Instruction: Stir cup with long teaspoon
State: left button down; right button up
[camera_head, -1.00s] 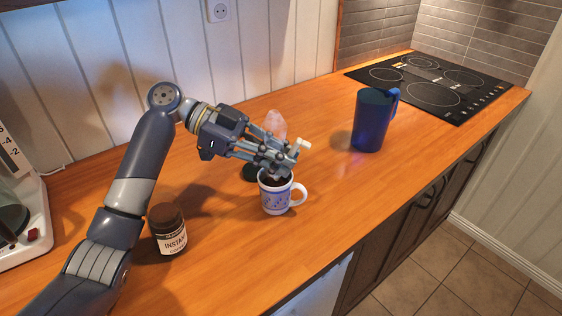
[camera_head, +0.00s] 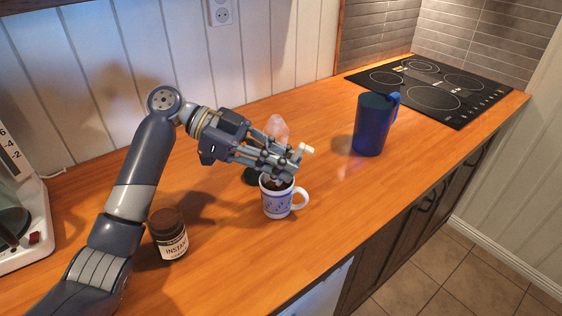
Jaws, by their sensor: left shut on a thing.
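A white mug with a blue pattern (camera_head: 276,204) stands upright on the wooden counter, its handle to the right, with dark contents showing at its mouth. My left gripper (camera_head: 290,165) is over the mug's mouth, shut on a thin utensil. The pale end of this teaspoon (camera_head: 307,149) sticks out to the right of the fingers. The fingers hide most of the spoon, and its lower end is hidden, so I cannot tell how deep it is in the mug. My right gripper is not in view.
A dark jar of instant coffee (camera_head: 169,236) stands to the left of the mug. A blue pitcher (camera_head: 371,126) stands to the right, before the black cooktop (camera_head: 436,86). A pinkish object (camera_head: 277,128) stands behind the gripper. The counter's front right (camera_head: 345,205) is clear.

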aim_at(300, 145)
pick_arm(q)
jog(key=shift+s+d+r+p, duration=0.25)
jog(key=shift+d+r+p, duration=0.25)
jog(key=shift+r+p, duration=0.6)
jog(key=shift+s+d+r+p, duration=0.25)
jog(key=shift+d+r+p, duration=0.3)
jog(key=shift+r, duration=1.1)
jog(key=shift+s+d+r+p, duration=0.25)
jog(key=shift+d+r+p, duration=0.2)
jog(key=shift+r+p, duration=0.65)
jog(key=shift+r, duration=0.25)
jog(key=shift+r+p, duration=1.5)
jog(key=shift+r, duration=1.05)
jog(key=shift+f, duration=0.15)
